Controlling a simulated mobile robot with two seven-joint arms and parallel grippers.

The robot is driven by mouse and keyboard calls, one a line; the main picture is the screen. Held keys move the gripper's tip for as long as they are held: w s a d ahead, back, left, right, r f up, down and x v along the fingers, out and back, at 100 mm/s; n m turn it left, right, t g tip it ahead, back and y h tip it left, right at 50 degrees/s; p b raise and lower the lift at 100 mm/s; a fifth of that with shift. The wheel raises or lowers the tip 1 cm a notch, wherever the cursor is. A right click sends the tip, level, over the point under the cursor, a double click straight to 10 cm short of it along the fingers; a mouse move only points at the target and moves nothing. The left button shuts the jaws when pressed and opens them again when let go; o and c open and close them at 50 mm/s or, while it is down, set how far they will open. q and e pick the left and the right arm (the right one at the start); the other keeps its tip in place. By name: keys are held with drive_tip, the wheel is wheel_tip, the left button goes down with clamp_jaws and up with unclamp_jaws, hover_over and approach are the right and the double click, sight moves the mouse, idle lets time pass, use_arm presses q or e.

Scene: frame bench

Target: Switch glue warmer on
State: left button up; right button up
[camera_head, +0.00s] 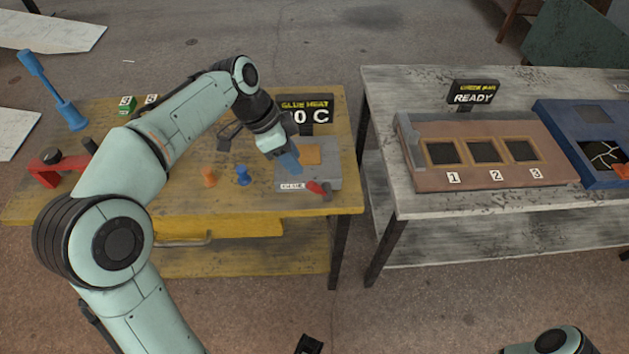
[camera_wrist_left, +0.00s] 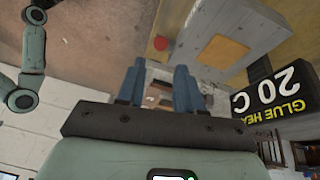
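The glue warmer (camera_head: 330,152) is a grey box with an orange pad on the yellow bench. A red-tipped lever (camera_head: 318,187) sits at its front edge, by a small white label. Its black GLUE HEAT sign (camera_head: 318,116) is partly hidden by my left arm; in the wrist view the sign (camera_wrist_left: 275,95) reads 20 C, upside down. My left gripper (camera_head: 289,161) hangs above the warmer, behind the lever. In the wrist view its blue fingers (camera_wrist_left: 159,85) stand apart with nothing held between them. A red spot (camera_wrist_left: 160,43), apparently the lever tip, shows beyond them. My right gripper is not visible.
An orange peg (camera_head: 209,177) and a blue peg (camera_head: 243,176) stand left of the warmer. A red clamp-like tool (camera_head: 45,172) and a tall blue tool (camera_head: 55,92) are farther left. A grey bench (camera_head: 440,205) with a READY sign stands right, across a gap.

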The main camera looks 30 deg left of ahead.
sight(311, 184)
use_arm(q)
drive_tip(key=b+x, duration=0.1)
drive_tip(key=x, duration=1)
clamp_jaws()
